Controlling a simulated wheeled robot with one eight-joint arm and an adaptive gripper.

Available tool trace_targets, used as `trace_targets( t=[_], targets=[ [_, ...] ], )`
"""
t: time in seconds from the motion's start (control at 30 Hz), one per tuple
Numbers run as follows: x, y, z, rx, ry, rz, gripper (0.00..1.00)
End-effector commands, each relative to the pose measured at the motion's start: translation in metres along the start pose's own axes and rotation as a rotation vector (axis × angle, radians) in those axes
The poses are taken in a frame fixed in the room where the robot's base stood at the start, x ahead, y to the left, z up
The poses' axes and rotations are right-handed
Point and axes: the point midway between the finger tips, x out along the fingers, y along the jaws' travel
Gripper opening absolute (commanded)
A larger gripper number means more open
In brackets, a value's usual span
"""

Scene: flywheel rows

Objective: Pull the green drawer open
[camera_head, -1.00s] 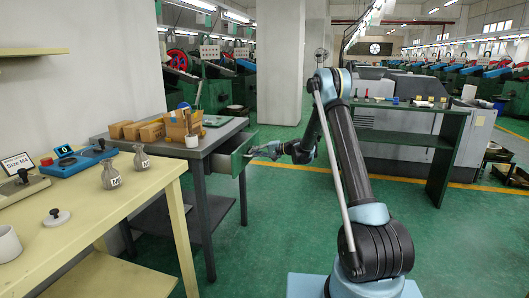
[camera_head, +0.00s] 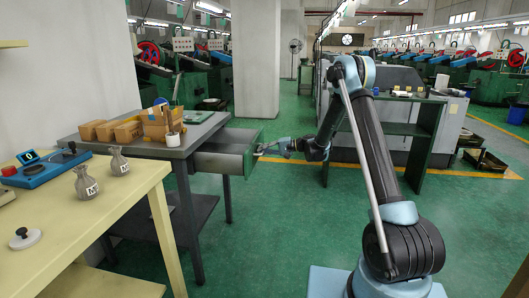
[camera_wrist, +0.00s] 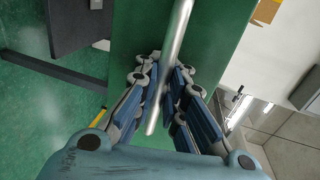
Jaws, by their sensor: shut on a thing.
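The green drawer (camera_head: 232,153) sticks well out of the grey table (camera_head: 150,146) in the head view, and its open inside shows from above. Its green front fills the upper middle of the wrist view (camera_wrist: 222,45). A silver bar handle (camera_wrist: 178,40) runs across that front. My gripper (camera_head: 262,149) is at the drawer's front in the head view. In the wrist view my gripper (camera_wrist: 163,92) has its blue fingers on both sides of the handle, closed on it.
Cardboard boxes (camera_head: 127,131) and a wooden holder (camera_head: 160,125) stand on the grey table. A yellow table (camera_head: 110,205) with two grey bags (camera_head: 86,182) is at the left. A dark green shelf (camera_head: 385,130) stands behind my arm. Green floor is clear before the drawer.

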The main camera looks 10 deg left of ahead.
Motion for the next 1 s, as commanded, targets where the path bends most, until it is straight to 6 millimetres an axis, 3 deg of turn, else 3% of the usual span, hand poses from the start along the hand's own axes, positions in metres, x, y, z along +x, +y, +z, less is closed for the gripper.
trace_targets(
  t=[0.17,0.23,0.77,1.0],
  targets=[
    [0.001,0.000,0.000,0.000,-0.001,0.001,0.00],
    [0.002,0.000,0.000,0.000,-0.001,0.001,0.17],
    [-0.001,-0.001,0.000,0.000,0.000,0.000,0.17],
    [-0.034,0.000,-0.001,0.001,0.002,0.000,0.17]
  ],
)
